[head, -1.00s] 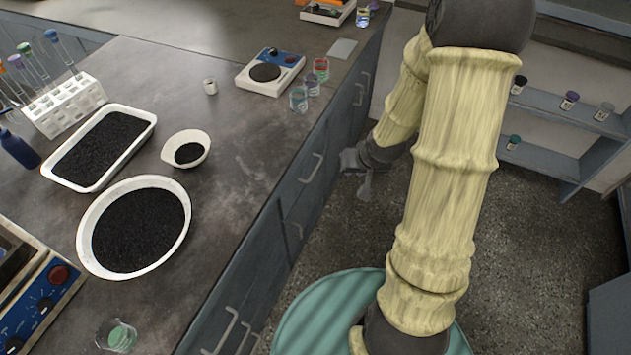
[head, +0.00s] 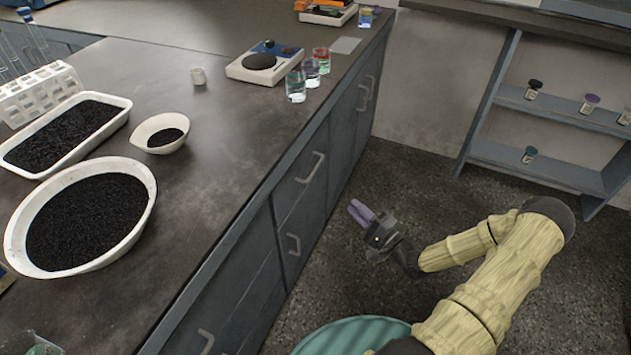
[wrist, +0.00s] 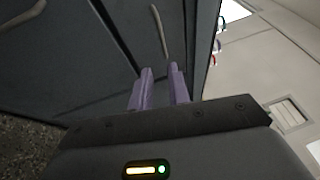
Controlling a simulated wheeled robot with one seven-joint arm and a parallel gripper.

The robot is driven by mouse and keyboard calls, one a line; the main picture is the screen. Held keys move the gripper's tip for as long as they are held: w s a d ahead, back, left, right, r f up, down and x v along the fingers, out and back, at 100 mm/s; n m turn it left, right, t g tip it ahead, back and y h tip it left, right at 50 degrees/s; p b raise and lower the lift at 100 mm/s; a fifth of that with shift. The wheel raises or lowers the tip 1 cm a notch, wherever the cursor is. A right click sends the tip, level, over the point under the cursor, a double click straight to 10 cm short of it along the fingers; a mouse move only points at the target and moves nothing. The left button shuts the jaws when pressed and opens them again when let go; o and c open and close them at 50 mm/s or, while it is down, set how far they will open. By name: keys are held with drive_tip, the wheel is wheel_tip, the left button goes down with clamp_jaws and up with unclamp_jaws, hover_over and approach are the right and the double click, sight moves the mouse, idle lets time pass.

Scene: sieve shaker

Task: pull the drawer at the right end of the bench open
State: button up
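The bench front (head: 235,262) has a drawer (head: 300,185) with a pale bar handle (head: 312,167) just under the worktop edge, toward the right end. It looks shut. A second handle (head: 293,243) is on the panel below it. My gripper (head: 359,211) has purple fingers and is in front of the bench, right of and lower in the picture than the upper handle, touching nothing. In the wrist view the fingers (wrist: 160,88) stand apart with an empty gap, and a handle (wrist: 160,30) lies ahead of them. Another handle (wrist: 22,12) is at the upper left.
Glass beakers (head: 296,86) and a small balance (head: 262,64) stand near the worktop edge. Trays and bowls of black grains, including a round bowl (head: 85,222), are at left. A shelf unit (head: 570,175) is at right. The floor (head: 440,190) between is clear.

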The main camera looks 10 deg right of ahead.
sight(316, 168)
idle(0.4)
drive_tip(key=x, duration=0.8)
drive_tip(key=b+x, duration=0.1)
drive_tip(key=x, duration=0.8)
drive_tip(key=shift+w+a+r+b, duration=0.1)
drive_tip(key=shift+r+b, duration=0.15)
drive_tip(key=shift+b, duration=0.05)
clamp_jaws()
